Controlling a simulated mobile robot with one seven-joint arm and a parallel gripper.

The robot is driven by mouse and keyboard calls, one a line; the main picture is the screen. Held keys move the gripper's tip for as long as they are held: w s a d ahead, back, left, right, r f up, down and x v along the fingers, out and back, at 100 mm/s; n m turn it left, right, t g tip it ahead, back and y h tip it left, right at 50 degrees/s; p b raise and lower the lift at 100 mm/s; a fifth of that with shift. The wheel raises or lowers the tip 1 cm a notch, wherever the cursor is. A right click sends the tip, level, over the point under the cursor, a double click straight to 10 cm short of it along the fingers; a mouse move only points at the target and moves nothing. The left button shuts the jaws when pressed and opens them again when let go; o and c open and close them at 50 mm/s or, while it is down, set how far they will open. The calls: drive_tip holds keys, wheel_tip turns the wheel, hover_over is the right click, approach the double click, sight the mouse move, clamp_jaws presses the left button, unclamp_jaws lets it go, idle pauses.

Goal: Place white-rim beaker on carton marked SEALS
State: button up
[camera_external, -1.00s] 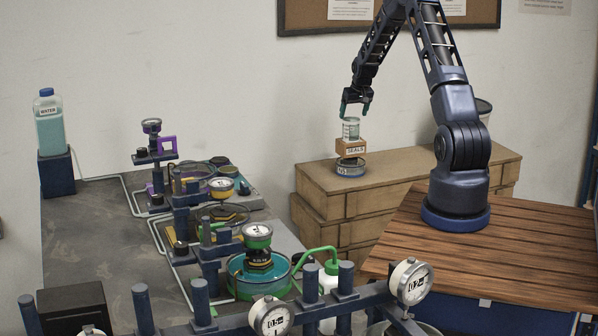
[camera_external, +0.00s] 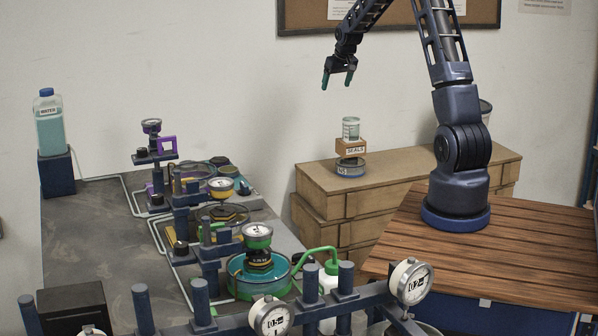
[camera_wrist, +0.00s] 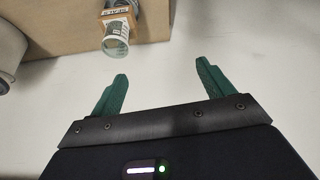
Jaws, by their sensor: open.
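The white-rim beaker (camera_external: 351,129) is a small clear cup with a pale rim. It stands upright on the carton marked SEALS (camera_external: 349,148), a small brown box with a white label. The carton rests on a round tin (camera_external: 350,168) with a blue band. My gripper (camera_external: 338,82) is open and empty, above and a little left of the beaker, clear of it. In the wrist view the green fingers (camera_wrist: 158,88) are spread apart with nothing between them, and the beaker (camera_wrist: 117,40) shows beyond them against the carton (camera_wrist: 114,14).
The tin stands on a stack of brown boxes (camera_external: 440,165) by the wall. To the left, a grey bench (camera_external: 85,240) carries gauges, posts and dishes. A water bottle (camera_external: 49,122) stands on a blue block at the far left. The air around my gripper is free.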

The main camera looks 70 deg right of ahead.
drive_tip(key=s+a+r+n, duration=0.1)
drive_tip(key=s+a+r, duration=0.1)
drive_tip(key=a+r, duration=0.65)
drive_tip(key=s+a+r+n+y, duration=0.1)
drive_tip(key=s+a+r, duration=0.15)
drive_tip(key=a, duration=1.05)
drive_tip(key=s+a+r+n, duration=0.2)
drive_tip(key=a+r, duration=0.4)
drive_tip(key=a, duration=0.5)
drive_tip(key=s+a+n+t+y, duration=0.1)
drive_tip(key=s+a+n, duration=0.2)
drive_tip(key=s+a, duration=1.6)
drive_tip(key=s, duration=0.4)
drive_tip(key=shift+s+a+r+y, duration=0.15)
drive_tip(key=shift+a+r+y, duration=0.1)
drive_tip(key=shift+a+y, duration=0.15)
